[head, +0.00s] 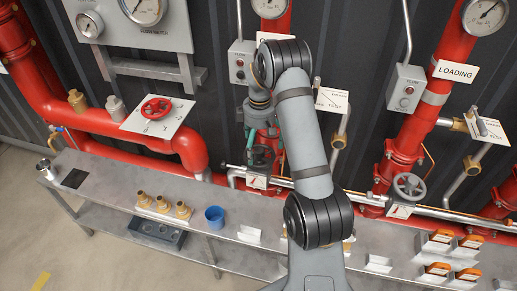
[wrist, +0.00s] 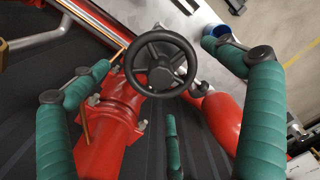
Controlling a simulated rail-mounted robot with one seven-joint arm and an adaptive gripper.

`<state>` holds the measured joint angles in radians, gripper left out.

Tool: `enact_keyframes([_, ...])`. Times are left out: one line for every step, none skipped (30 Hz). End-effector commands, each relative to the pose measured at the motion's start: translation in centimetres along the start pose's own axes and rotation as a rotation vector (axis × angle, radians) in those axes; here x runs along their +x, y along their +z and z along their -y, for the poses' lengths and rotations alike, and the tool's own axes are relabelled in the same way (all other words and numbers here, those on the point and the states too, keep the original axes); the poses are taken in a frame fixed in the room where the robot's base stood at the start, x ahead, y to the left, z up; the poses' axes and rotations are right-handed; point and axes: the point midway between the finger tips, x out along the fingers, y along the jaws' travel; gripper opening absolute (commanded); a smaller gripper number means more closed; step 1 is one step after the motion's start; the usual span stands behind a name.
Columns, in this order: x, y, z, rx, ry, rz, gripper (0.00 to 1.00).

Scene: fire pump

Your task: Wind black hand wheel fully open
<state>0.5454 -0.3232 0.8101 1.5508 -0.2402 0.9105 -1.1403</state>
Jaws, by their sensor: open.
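The black hand wheel (wrist: 160,65) shows in the wrist view at the upper middle, with its rim, spokes and hub in plain sight. It sits on a red pipe fitting. In the head view the black hand wheel (head: 261,160) is at the middle, partly hidden by my arm and fingers. My gripper (wrist: 163,84) is open and empty. Its green fingers spread left, right and below the wheel in the wrist view, with visible gaps to the rim. In the head view my gripper (head: 265,143) points down just above the wheel.
A red hand wheel (head: 156,108) is at the left and a grey hand wheel (head: 409,186) at the right. A grey bench (head: 110,185) runs in front, carrying a blue cup (head: 214,217) and brass fittings (head: 163,205). Red pipes (head: 410,115) stand close around my arm.

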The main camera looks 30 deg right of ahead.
Motion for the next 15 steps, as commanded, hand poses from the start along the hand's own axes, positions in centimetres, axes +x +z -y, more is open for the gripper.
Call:
enact_keyframes([0.5, 0.0, 0.0, 0.0, -0.003, 0.002, 1.0])
enact_keyframes([0.9, 0.0, 0.0, 0.0, -0.003, 0.002, 1.0])
enact_keyframes([1.3, 0.0, 0.0, 0.0, -0.002, 0.002, 1.0])
enact_keyframes([1.6, 0.0, -0.1, 0.0, -0.002, 0.001, 1.0])
enact_keyframes([1.8, 0.0, -0.1, -0.001, -0.001, 0.001, 1.0])
enact_keyframes([2.0, 0.0, 0.0, -0.001, -0.001, 0.001, 1.0])
enact_keyframes([2.2, 0.0, 0.0, -0.001, -0.001, 0.001, 1.0])
enact_keyframes([2.3, 0.0, 0.0, -0.001, -0.001, 0.001, 1.0])
enact_keyframes([2.4, 0.0, 0.0, -0.001, 0.0, 0.0, 1.0])
enact_keyframes([2.4, 0.0, 0.0, -0.001, 0.0, 0.0, 1.0])
enact_keyframes([2.5, 0.0, 0.0, -0.001, 0.0, 0.0, 1.0])
enact_keyframes([2.5, 0.0, 0.0, -0.001, 0.001, -0.001, 1.0])
enact_keyframes([2.5, 0.0, 0.0, -0.001, 0.001, -0.001, 1.0])
enact_keyframes([2.5, 0.0, 0.0, -0.001, 0.001, -0.001, 1.0])
enact_keyframes([2.5, 0.0, 0.0, -0.001, 0.0, -0.001, 1.0])
